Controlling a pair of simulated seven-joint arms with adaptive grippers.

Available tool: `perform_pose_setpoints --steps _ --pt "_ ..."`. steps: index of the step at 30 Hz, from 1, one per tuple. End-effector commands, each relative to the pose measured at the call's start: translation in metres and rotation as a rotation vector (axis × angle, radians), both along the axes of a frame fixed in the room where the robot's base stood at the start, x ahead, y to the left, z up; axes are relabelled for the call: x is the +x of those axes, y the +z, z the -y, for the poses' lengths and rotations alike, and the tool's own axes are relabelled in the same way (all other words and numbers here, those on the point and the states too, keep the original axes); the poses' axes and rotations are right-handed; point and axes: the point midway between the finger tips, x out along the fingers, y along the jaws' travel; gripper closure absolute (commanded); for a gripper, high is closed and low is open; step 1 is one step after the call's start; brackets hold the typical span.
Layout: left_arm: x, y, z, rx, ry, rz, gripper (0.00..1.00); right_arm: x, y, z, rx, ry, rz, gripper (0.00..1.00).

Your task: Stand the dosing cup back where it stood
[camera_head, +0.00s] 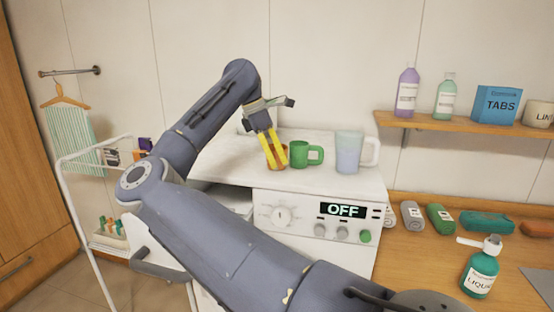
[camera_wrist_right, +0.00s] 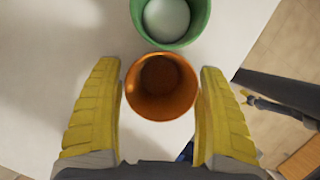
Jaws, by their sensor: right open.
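The orange cup (camera_wrist_right: 161,88), which looks like the dosing cup, stands upright on the white machine top (camera_head: 225,168). It looks empty from above. My right gripper (camera_head: 270,150) reaches down over it with its yellow fingers open. In the wrist view the fingers (camera_wrist_right: 160,80) stand on either side of the cup, with only a narrow gap. In the head view the fingers hide most of the cup. A green mug (camera_head: 299,154) stands close to its right; in the wrist view the mug (camera_wrist_right: 140,22) holds something round and pale. My left gripper is not in view.
A clear jug (camera_head: 348,155) with pale liquid stands right of the mug. The machine's panel reads OFF (camera_head: 343,211). A wooden counter (camera_head: 410,265) at right holds rolled cloths and a green pump bottle (camera_head: 480,273). The machine top left of my gripper is clear.

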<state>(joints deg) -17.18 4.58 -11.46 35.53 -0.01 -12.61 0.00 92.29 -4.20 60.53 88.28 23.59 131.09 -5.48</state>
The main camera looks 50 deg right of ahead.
Motion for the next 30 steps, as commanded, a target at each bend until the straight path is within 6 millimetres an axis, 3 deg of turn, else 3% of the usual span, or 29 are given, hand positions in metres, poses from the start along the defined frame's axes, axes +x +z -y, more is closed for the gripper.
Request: perform_pose_setpoints --steps 15,21,25,30 --pt "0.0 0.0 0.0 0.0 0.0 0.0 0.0 0.023 0.08 -0.023 0.0 0.002 0.003 0.26" --pt "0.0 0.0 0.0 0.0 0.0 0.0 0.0 0.028 0.097 -0.029 0.0 0.001 0.001 0.26" --pt "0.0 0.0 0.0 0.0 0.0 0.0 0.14 0.029 0.103 -0.03 0.0 0.001 0.001 0.26" --pt "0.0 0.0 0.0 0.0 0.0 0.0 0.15 0.029 0.105 -0.031 0.0 0.0 0.0 0.26"
